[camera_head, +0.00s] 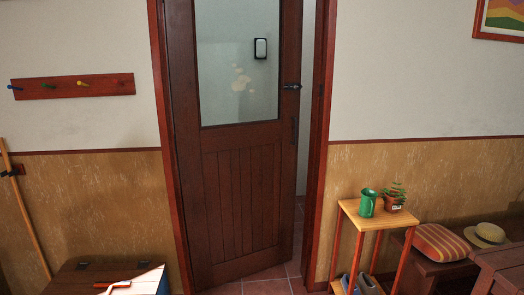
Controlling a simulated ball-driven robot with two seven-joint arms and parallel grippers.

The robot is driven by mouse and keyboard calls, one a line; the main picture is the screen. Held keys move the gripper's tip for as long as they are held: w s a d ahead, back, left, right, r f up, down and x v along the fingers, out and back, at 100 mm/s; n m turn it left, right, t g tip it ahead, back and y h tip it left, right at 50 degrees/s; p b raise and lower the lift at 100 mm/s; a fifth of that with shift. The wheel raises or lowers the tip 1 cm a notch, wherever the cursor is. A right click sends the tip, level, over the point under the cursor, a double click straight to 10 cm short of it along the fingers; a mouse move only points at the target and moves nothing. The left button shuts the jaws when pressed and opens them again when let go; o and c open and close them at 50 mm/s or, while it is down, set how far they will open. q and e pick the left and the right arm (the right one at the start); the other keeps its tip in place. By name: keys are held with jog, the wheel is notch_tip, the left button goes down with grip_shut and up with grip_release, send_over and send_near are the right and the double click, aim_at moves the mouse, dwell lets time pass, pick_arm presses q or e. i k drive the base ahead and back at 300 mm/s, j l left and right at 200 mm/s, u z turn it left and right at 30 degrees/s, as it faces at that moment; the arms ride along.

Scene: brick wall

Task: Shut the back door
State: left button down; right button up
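The back door (240,190) is dark brown wood with a glass pane (236,60) in its upper half. It stands ajar in its red-brown frame (322,140). Its left side is by the left jamb, and its right edge is swung away from me, leaving a gap on the right. A black handle (291,87) sits near the door's right edge. Neither of my grippers is in view.
A small wooden stand (350,208) with a green jug (367,203) and potted plant (394,197) is right of the doorway. A bench (425,270) is farther right. A dark chest (85,280) is at lower left. Tiled floor (268,287) shows at the doorway.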

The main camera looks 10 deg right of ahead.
aim_at(238, 181)
jog(key=i, duration=1.5)
jog(key=z, duration=0.05)
